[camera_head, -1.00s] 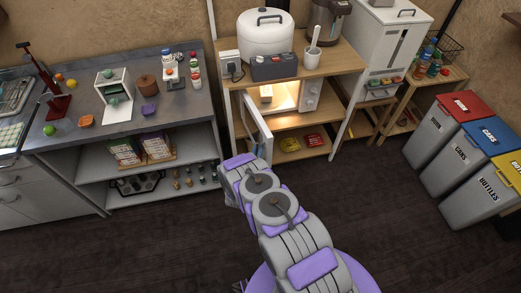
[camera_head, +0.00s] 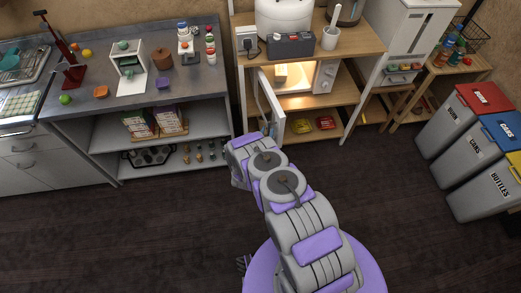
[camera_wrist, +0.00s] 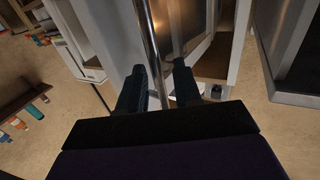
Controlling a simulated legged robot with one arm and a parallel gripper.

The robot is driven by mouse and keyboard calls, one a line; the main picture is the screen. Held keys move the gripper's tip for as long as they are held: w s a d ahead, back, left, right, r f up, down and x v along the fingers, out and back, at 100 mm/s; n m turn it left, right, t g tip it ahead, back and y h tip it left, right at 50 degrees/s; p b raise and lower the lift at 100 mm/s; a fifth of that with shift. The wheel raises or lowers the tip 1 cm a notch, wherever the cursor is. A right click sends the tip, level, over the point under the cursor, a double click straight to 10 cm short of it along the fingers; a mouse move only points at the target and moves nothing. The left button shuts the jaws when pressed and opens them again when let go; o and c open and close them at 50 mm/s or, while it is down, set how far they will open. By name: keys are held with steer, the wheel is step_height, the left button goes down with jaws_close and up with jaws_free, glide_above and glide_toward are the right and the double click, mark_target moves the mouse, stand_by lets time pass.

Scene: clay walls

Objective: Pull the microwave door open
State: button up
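The microwave (camera_head: 326,78) stands on the middle shelf of the wooden rack, its inside lit. In the head view my arm reaches to just below the door, and my fingers are hidden there. In the wrist view my gripper (camera_wrist: 158,85) has its two dark fingers apart, on either side of a shiny metal handle bar (camera_wrist: 148,35). A gap shows between the bar and the right finger.
A grey counter (camera_head: 60,122) with shelves is at the left. Yellow and red packets (camera_head: 298,126) lie on the shelf below. Several bins (camera_head: 450,135) stand at the right. The dark floor in front is clear.

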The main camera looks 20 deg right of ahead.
steer(key=p+v, duration=0.1)
steer(key=v, duration=1.4)
steer(key=shift+a+p, duration=0.15)
steer(key=shift+p, duration=0.25)
steer(key=w+a+r+m+g+y, duration=0.1)
steer(key=w+a+r+g+y, duration=0.25)
steer(key=w+r, duration=0.8)
step_height(320, 180, up, 15)
steer(key=s+a+n+g+y, duration=0.2)
steer(key=s+a+g+y, duration=0.1)
steer(key=g+y, duration=0.2)
steer(key=s+r+n+g+y, duration=0.2)
steer(key=s+r+n+g, duration=0.15)
steer(key=s+r, duration=1.15)
steer(key=s+d+r+g, duration=0.1)
steer(key=s+d+r, duration=0.1)
steer(key=s, duration=0.7)
steer(key=s+d+r+n+g+h, duration=0.1)
steer(key=s+d+r+g, duration=0.1)
steer(key=s, duration=0.8)
steer(key=s+d+r+g, duration=0.2)
steer(key=s+d, duration=0.1)
steer(key=s, duration=0.7)
steer(key=shift+s+n, duration=0.25)
steer(key=shift+n, duration=0.1)
